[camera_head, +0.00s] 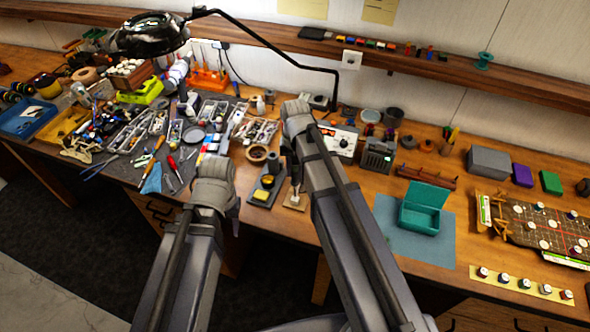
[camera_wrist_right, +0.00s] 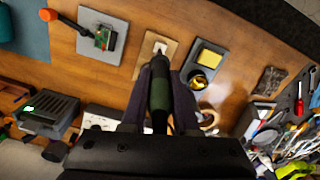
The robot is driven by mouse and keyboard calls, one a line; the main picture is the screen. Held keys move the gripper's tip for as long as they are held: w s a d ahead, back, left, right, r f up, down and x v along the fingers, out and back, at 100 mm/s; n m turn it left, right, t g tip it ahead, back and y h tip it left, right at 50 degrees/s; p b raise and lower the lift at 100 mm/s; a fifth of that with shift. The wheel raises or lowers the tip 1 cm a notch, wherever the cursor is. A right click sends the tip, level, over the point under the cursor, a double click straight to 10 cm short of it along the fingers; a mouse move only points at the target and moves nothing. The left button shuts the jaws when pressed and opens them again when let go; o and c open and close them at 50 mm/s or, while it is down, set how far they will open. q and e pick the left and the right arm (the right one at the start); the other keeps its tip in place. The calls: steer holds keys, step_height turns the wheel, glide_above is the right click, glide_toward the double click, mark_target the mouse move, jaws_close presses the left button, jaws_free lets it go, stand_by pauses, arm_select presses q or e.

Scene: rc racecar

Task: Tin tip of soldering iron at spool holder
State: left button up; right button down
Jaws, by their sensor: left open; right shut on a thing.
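My right gripper (camera_wrist_right: 163,105) is shut on the soldering iron (camera_wrist_right: 160,90), gripping its dark green handle. The iron's tip end points at a small wooden block with a pale piece on it, apparently the spool holder (camera_wrist_right: 143,66); I cannot tell whether they touch. The block (camera_head: 296,203) also shows in the head view, below my right gripper (camera_head: 293,172). The iron stand (camera_wrist_right: 212,56) with a yellow sponge is beside it, and also shows in the head view (camera_head: 258,198). My left gripper (camera_head: 217,160) is open above the bench's front edge, its fingers mostly hidden.
A brown ring (camera_head: 257,153) lies behind the stand. A grey plate with a green circuit board (camera_wrist_right: 103,38) lies near the block. Tools crowd the left; a teal box (camera_head: 424,207) is right.

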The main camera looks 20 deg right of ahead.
step_height(320, 180, up, 6)
steer(key=p, duration=0.6)
steer(key=shift+r, duration=0.1)
stand_by(0.3)
